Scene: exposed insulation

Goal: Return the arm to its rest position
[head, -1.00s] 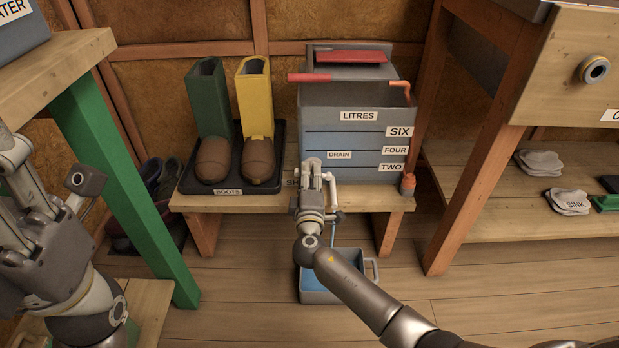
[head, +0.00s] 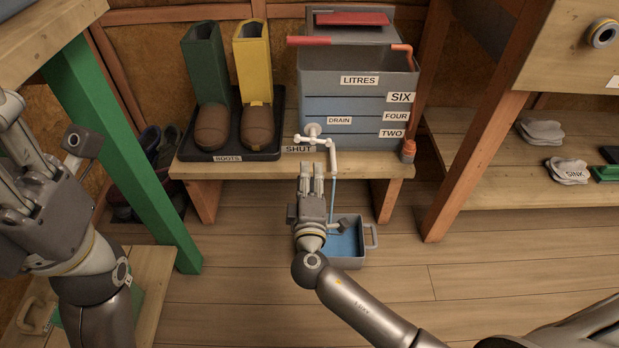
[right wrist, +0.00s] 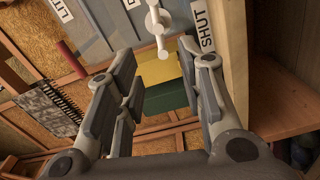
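My right gripper (head: 312,170) is in the middle of the head view, below and in front of the white drain tap (head: 331,150), apart from it. In the right wrist view its fingers (right wrist: 162,75) are spread with nothing between them, and the tap (right wrist: 158,22) shows beyond. My right arm reaches in from the lower right. My left gripper (head: 35,195) is at the left edge, beside the green table leg; its fingertips are not clear.
The grey tank (head: 350,105) stands on a low bench (head: 370,166) beside boots on a black tray (head: 270,152). A thin blue stream runs from the tap toward a grey bin (head: 350,264) holding blue liquid. Wooden posts stand either side; the floor at front right is clear.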

